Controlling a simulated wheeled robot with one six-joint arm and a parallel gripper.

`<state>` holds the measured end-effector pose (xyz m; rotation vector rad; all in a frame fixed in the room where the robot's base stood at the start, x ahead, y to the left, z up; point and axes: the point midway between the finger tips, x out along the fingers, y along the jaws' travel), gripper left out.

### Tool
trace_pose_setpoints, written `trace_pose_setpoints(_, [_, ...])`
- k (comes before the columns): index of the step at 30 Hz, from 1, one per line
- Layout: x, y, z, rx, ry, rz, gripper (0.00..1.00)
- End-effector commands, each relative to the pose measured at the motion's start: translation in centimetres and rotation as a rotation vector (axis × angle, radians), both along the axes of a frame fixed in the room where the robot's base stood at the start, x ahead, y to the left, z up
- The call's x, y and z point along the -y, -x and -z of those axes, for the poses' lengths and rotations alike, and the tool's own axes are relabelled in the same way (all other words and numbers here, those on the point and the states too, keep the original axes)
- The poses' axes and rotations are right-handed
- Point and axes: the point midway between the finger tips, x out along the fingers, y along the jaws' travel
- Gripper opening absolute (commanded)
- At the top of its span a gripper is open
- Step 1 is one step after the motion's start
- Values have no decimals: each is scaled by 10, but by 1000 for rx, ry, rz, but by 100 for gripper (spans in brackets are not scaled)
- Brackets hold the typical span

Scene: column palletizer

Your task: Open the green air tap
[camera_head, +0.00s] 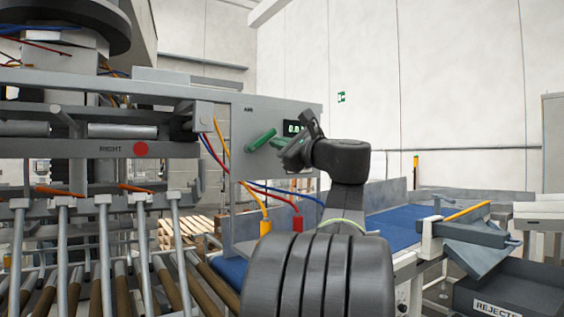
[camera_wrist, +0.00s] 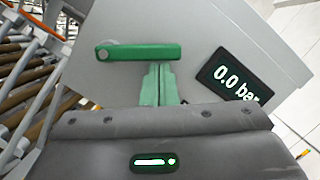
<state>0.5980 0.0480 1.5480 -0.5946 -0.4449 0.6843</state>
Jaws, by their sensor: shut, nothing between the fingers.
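The green air tap (camera_wrist: 140,52) is a bar-shaped lever on a grey panel, with a round pivot at its left end. It lies nearly level across the wrist view. In the head view the tap (camera_head: 262,139) slants up to the right on the panel. My gripper (camera_wrist: 158,68) is shut and empty, its green fingers together. The fingertips are right at the lever's lower edge, to the right of the pivot; I cannot tell whether they touch. In the head view my gripper (camera_head: 281,143) is just right of the tap. A pressure display (camera_wrist: 233,73) reads 0.0 bar.
The panel (camera_head: 240,112) carries red, blue and yellow hoses below the tap. A roller conveyor (camera_head: 130,280) is at the left. A blue conveyor belt (camera_head: 393,222) and a dark bin labelled REJECT (camera_head: 520,290) are at the right.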

Motion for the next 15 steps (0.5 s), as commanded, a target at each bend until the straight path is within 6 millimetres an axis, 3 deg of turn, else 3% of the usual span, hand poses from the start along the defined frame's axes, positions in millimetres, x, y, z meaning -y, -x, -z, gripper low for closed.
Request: trace_pose_setpoints(15, [-11,8,-29,290,397,1,0])
